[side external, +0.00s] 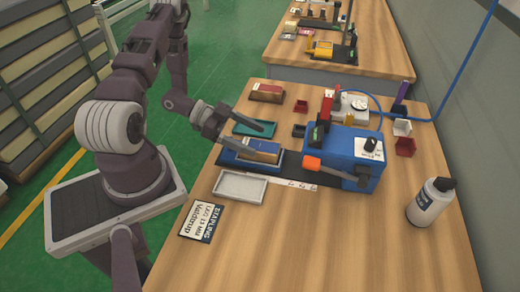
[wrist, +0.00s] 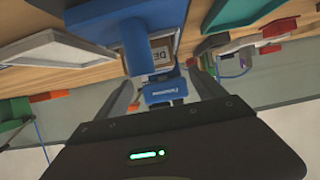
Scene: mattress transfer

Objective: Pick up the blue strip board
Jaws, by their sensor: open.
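A flat blue board or tray (side external: 232,162) lies on the wooden table, with a brown-and-gold block (side external: 262,147) on it. It is the blue piece that best fits the strip board. In the wrist view a large blue piece (wrist: 122,38) fills the upper middle, partly beside a label reading "DE". My gripper (side external: 257,142) is open over the block and blue board, with a finger to either side. The wrist view shows both fingers (wrist: 163,90) apart with nothing clearly held. Exact height and contact cannot be told.
A teal tray (side external: 268,131) lies behind and a white tray (side external: 240,195) in front. A blue machine (side external: 345,150) with an orange part stands to the right. Small red and dark bins, a white bottle (side external: 430,205) and a label card (side external: 203,222) are around.

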